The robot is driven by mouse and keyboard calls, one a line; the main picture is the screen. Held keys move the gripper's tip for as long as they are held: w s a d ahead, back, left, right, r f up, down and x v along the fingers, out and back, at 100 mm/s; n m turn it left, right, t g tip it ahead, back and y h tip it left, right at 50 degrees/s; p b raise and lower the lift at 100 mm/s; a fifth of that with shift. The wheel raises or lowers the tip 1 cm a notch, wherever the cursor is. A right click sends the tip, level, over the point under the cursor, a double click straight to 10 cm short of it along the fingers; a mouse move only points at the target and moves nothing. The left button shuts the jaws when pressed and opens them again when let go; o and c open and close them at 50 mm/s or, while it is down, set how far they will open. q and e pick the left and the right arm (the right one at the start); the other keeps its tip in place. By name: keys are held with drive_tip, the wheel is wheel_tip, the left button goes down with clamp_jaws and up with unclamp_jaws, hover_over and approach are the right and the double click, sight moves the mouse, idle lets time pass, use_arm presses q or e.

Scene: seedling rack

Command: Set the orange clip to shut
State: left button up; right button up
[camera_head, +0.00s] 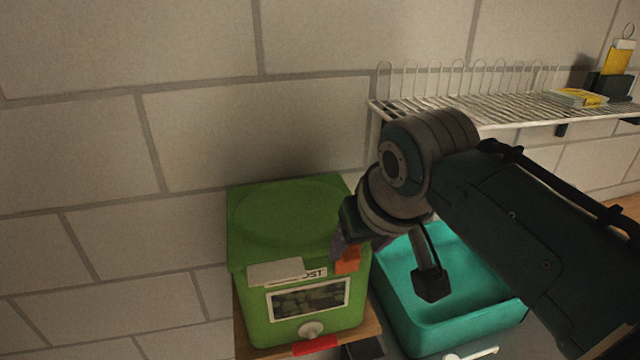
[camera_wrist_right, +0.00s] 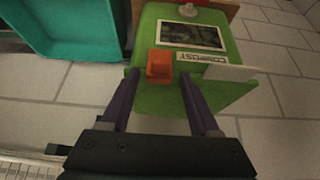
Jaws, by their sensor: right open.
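The orange clip (camera_head: 347,262) is on the front of the green compost bin (camera_head: 245,235), near the lid's right corner. It also shows in the right wrist view (camera_wrist_right: 159,66) as a small orange block by the lid edge. I cannot tell from its shape whether it is open or shut. My right gripper (camera_head: 339,246) is at the bin's right front corner, partly hidden behind its own wrist in the head view. In the wrist view its purple fingers (camera_wrist_right: 160,84) are apart, with the clip showing in the gap between their tips and nothing held. My left gripper is not in view.
A pale plate (camera_head: 275,271) juts from the bin front left of the clip, partly covering the label. A teal tub (camera_head: 483,318) stands right of the bin. A white wire rack (camera_head: 470,108) holds yellow packets behind. A red block (camera_head: 314,345) lies below the bin.

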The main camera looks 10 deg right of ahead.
drive_tip(key=v, duration=0.7)
drive_tip(key=shift+s+r, duration=0.15)
drive_tip(key=shift+r, duration=0.05)
drive_tip(key=s+d+f+n+g, duration=0.1)
drive_tip(key=s+d+f, duration=0.1)
drive_tip(key=s, duration=1)
drive_tip(key=s+d+f+n+g, duration=0.1)
drive_tip(key=s+d+f, duration=0.15)
drive_tip(key=s, duration=0.95)
wheel_tip(320, 180, up, 20)
drive_tip(key=p, duration=1.9)
drive_tip(key=shift+p, duration=0.35)
drive_tip(key=shift+w+d+r, duration=0.1)
drive_tip(key=shift+w, duration=0.05)
